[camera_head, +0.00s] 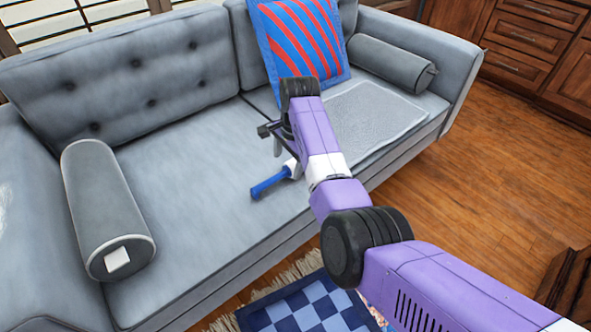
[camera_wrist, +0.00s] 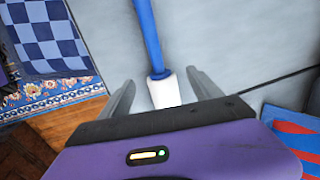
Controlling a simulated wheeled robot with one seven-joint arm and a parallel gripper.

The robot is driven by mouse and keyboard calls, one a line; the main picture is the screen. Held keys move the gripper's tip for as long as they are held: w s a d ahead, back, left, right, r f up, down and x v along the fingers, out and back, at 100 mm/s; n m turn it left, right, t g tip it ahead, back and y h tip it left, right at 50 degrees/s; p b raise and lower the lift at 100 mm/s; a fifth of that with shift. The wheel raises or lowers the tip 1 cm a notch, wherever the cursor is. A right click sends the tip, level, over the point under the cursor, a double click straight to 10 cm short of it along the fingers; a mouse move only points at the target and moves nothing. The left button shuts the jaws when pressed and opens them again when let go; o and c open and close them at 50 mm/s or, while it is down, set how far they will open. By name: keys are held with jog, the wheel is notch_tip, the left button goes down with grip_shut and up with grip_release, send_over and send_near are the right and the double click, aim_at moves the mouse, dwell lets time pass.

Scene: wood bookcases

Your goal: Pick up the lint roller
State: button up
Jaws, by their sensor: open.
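The lint roller lies on the grey sofa seat. In the head view its blue handle (camera_head: 270,186) shows, and the rest is partly hidden behind my arm. In the wrist view the blue handle (camera_wrist: 148,36) points up the picture, and the white roller part (camera_wrist: 164,92) sits between my two fingers. My gripper (camera_wrist: 163,82) is open, with a finger on each side of the white part and a gap to each. It also shows in the head view (camera_head: 276,142), above the seat. I cannot tell the height between fingers and roller.
The grey sofa (camera_head: 185,155) has a bolster (camera_head: 105,210) at left, another (camera_head: 388,63) at right, a red and blue striped pillow (camera_head: 300,40) at the back and a grey folded cloth (camera_head: 375,115) right of my gripper. A blue checkered rug (camera_head: 305,308) lies in front.

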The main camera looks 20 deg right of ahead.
aim_at(286, 171)
jog(key=f, duration=0.1)
jog(key=f+b, duration=0.2)
jog(key=f, duration=0.1)
jog(key=shift+w+a+f, duration=0.1)
jog(key=shift+w+a, duration=0.05)
jog(key=shift+w, duration=0.2)
jog(key=c, duration=1.5)
notch_tip(286, 171, up, 20)
jog(key=p, duration=0.7)
jog(key=shift+p, duration=0.4)
jog(key=shift+c, duration=0.2)
